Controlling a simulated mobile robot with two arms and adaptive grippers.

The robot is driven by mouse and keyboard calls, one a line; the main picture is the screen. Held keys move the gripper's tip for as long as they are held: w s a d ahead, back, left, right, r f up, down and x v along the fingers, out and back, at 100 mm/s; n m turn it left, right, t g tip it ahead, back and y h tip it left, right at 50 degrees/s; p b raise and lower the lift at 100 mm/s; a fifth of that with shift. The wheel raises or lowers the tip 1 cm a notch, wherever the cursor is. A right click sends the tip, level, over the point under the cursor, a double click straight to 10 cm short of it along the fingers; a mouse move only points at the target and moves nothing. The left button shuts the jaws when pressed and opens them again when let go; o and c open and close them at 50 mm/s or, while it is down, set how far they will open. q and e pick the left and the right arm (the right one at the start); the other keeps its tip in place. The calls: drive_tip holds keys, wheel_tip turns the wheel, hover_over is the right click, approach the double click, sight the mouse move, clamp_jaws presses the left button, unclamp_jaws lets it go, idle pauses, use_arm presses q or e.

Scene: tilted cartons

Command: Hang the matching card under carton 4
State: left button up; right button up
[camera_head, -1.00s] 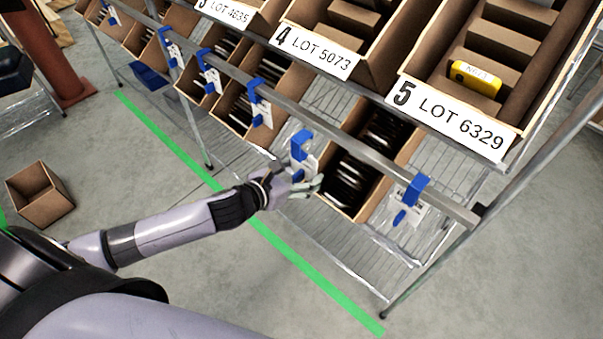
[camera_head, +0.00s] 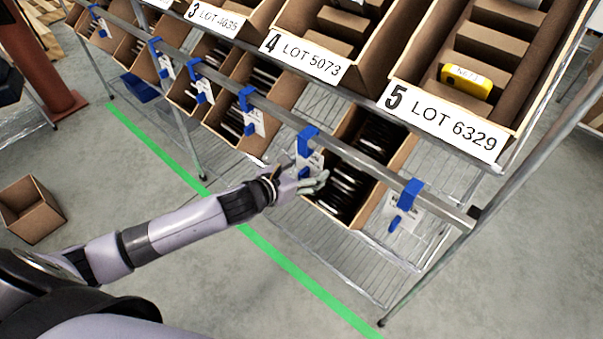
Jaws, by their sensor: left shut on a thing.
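Carton 4 (camera_head: 361,66) is on the upper shelf, tilted forward, with a white label (camera_head: 303,58) reading 4 LOT 5073. My left gripper (camera_head: 315,183) is below it, in front of the front rail (camera_head: 355,154). It is shut on a white card (camera_head: 312,160) with a blue hook (camera_head: 308,137). The hook's top overlaps the rail in the picture; I cannot tell whether it bears on it. The card's print is too small to read and partly hidden by the hook and hand. My right gripper is not in view.
Carton 5 (camera_head: 522,55), labelled LOT 6329, holds a yellow item (camera_head: 467,80). Other blue-hooked cards hang along the rail, one to the right (camera_head: 403,211) and several to the left. A lower carton (camera_head: 396,163) with dark contents is behind the hand. An empty box (camera_head: 33,211) stands on the floor.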

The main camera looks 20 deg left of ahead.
use_arm(q)
drive_tip(key=shift+w+d+b, duration=0.25)
drive_tip(key=shift+w, duration=0.35)
drive_tip(key=shift+w+d+b, duration=0.2)
drive_tip(key=shift+w, duration=0.35)
drive_tip(key=shift+w+d+b, duration=0.25)
drive_tip(key=shift+w+b, duration=0.1)
drive_tip(key=shift+w, duration=0.35)
drive_tip(key=shift+f+b, duration=0.3)
drive_tip(key=shift+f, duration=0.5)
drive_tip(key=o, duration=1.2)
drive_tip(key=shift+f, duration=0.1)
